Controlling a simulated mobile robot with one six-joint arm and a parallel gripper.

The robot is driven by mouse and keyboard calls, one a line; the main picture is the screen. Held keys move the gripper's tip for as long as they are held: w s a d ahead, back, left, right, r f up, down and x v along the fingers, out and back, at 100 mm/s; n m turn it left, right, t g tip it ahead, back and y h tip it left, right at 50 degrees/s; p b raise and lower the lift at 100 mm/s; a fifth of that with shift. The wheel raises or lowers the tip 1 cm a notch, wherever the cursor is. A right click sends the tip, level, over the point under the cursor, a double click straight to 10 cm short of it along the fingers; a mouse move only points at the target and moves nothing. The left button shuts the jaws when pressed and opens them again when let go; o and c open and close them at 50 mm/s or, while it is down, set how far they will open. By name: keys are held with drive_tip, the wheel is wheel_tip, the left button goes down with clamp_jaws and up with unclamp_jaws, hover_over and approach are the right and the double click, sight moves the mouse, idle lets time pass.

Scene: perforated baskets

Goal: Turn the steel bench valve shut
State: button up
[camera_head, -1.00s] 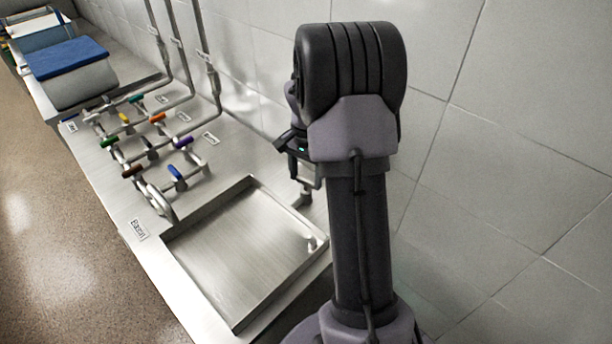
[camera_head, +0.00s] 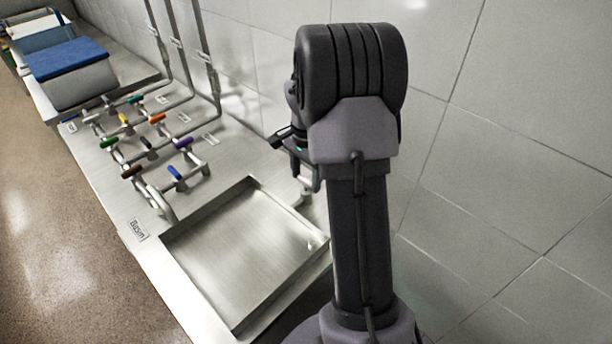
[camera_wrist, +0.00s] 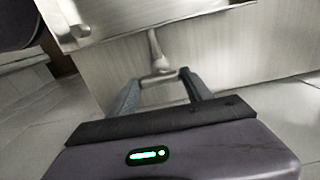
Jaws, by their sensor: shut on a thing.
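The steel bench valve shows in the wrist view as a pale metal stem (camera_wrist: 157,48) with a short crossbar handle (camera_wrist: 160,79) at its near end. My gripper (camera_wrist: 160,76) has one finger at each end of this crossbar and is shut on it. In the head view, a small part of the steel valve (camera_head: 306,186) shows below my gripper, beside the basin's far right corner. My arm hides most of the gripper and valve there. I cannot tell the valve's exact angle.
A shallow steel basin (camera_head: 181,246) lies left of my arm, with a "Basin" label (camera_head: 138,230) at its edge. Pipes with several coloured levers (camera_head: 175,173) stand beyond it. A tiled wall (camera_head: 500,160) bounds the right.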

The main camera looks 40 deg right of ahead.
sight(306, 180)
drive_tip(key=o, duration=1.4)
drive_tip(key=shift+c, duration=0.2)
wheel_tip(306, 180, up, 18)
drive_tip(key=p, duration=0.6)
drive_tip(key=shift+f, duration=0.25)
drive_tip(key=s+a+r+n+t+b, duration=0.2)
drive_tip(key=s+a+n+b, duration=0.15)
drive_tip(key=a, duration=0.75)
drive_tip(key=s+a+r+n+t+b, duration=0.2)
drive_tip(key=s+a+n, duration=0.2)
drive_tip(key=a, duration=0.7)
drive_tip(key=s+a+f+n+t+y+b, duration=0.1)
drive_tip(key=s+a+f+n, duration=0.3)
drive_tip(key=s+a, duration=0.4)
drive_tip(key=shift+s+a+f+n+t+y+b, duration=0.25)
drive_tip(key=shift+s+f+n+t+y+b, duration=0.3)
drive_tip(key=shift+s, duration=0.6)
